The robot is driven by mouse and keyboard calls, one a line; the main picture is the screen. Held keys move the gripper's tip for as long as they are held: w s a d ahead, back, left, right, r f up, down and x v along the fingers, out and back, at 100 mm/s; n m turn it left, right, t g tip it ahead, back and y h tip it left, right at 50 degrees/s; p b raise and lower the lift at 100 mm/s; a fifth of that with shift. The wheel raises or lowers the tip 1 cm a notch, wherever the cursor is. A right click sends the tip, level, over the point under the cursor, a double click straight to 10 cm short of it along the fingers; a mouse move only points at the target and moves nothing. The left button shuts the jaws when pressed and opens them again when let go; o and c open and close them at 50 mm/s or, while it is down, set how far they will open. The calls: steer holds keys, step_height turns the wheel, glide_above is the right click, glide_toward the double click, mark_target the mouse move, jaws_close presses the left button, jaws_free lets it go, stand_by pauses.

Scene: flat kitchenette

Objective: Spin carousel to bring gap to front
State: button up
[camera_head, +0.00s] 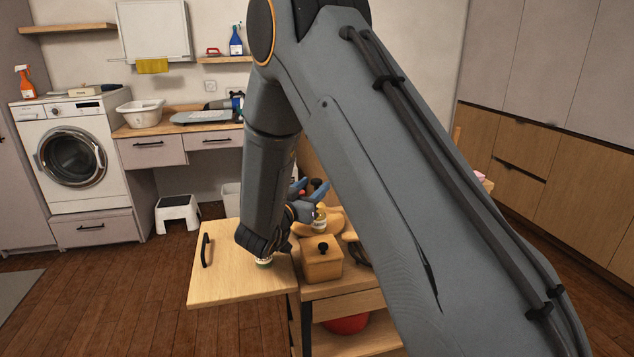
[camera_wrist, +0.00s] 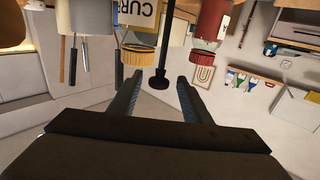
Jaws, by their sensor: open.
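My gripper (camera_head: 309,191) is at the wooden cart, partly hidden behind my forearm in the head view. In the wrist view my gripper (camera_wrist: 159,82) is open, its two fingers on either side of a black post with a round knob (camera_wrist: 161,84); I cannot tell whether they touch it. The wrist picture is upside down. A red jar (camera_wrist: 212,20) with a red lid is beyond the right finger. The carousel (camera_head: 336,221) is mostly hidden in the head view; its gap cannot be made out.
A lidded wooden box (camera_head: 321,262) with a black knob stands on the cart. A wooden leaf (camera_head: 225,276) with a black handle extends left. A red bowl-like object (camera_head: 346,324) sits on the shelf below. A white step stool (camera_head: 178,212) stands on the floor behind.

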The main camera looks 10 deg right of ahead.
steer(key=shift+x, duration=1.25)
jaws_close()
